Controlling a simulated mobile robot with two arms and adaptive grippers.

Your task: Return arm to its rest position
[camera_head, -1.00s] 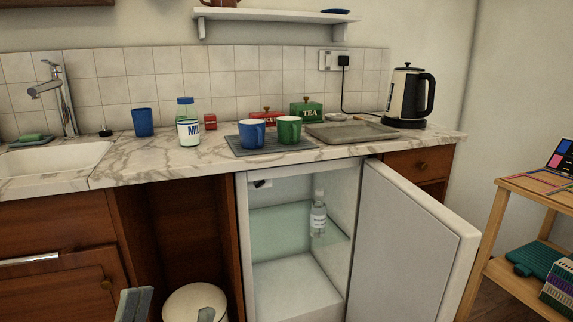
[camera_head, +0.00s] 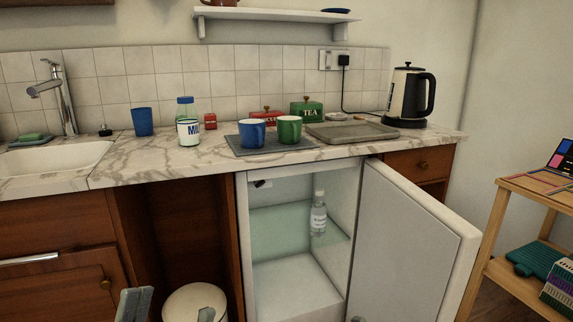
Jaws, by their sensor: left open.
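My left gripper (camera_head: 170,309) is at the bottom left edge of the head view. Its two grey fingertips stand well apart with nothing between them, and the rest of it is cut off by the frame. It is in front of the cabinet's open bay and a white round bin (camera_head: 190,300). My right gripper cannot be made out. A tiny grey tip shows at the bottom edge in front of the fridge door, too small to identify.
The small fridge (camera_head: 300,285) is open, its door (camera_head: 410,250) swung out to the right, with a clear bottle (camera_head: 318,218) inside. The counter (camera_head: 200,163) holds mugs on a mat, a milk bottle, tins, a tray and a kettle (camera_head: 408,97). A wooden cart (camera_head: 503,230) stands right.

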